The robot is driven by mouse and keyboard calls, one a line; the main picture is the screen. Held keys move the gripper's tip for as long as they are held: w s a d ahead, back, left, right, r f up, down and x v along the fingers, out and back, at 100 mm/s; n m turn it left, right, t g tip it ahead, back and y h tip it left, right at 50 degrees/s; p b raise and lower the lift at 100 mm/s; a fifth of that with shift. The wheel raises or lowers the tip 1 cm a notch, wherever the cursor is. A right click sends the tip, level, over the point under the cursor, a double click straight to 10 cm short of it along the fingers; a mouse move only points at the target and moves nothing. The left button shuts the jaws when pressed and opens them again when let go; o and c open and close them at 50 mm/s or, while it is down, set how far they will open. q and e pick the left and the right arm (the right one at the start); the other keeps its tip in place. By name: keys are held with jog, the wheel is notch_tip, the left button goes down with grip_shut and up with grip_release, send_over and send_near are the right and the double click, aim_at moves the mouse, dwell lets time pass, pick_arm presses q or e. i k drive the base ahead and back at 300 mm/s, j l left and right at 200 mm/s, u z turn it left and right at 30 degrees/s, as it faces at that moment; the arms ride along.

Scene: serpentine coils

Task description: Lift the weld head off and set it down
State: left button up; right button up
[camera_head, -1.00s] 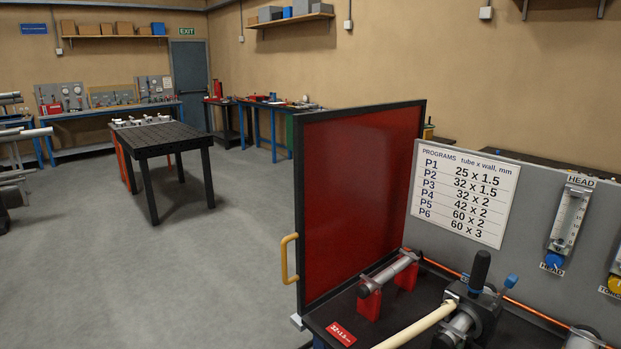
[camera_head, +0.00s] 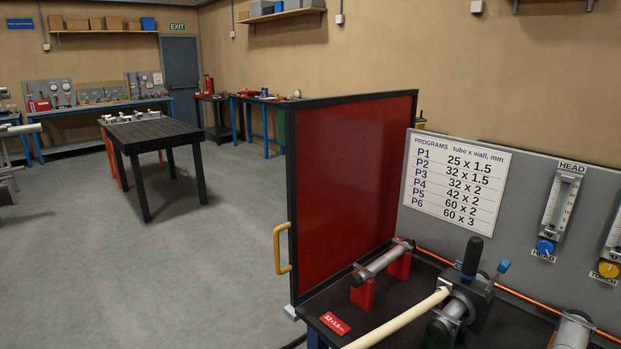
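The weld head (camera_head: 465,303) is a dark grey clamp-like block with a black upright handle (camera_head: 472,257) and a blue knob (camera_head: 503,267). It sits at the lower right over the black bench top (camera_head: 390,311). A cream-coloured rod or hose (camera_head: 398,319) runs from its left side down to the bottom edge; I cannot tell how it joins. A grey tube (camera_head: 381,262) lies on red supports (camera_head: 362,295) to the left of the head. Neither of my grippers is in view.
A red welding screen (camera_head: 344,190) with a yellow handle (camera_head: 283,249) stands left of the bench. Behind is a grey panel with a program chart (camera_head: 456,183) and flow gauges (camera_head: 562,205). A black table (camera_head: 150,132) stands far left; grey floor between is clear.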

aim_at(463, 285)
jog(key=i+j+z, duration=0.35)
jog(key=i, duration=0.15)
jog(key=i+j+z, duration=0.3)
jog(key=i, duration=0.15)
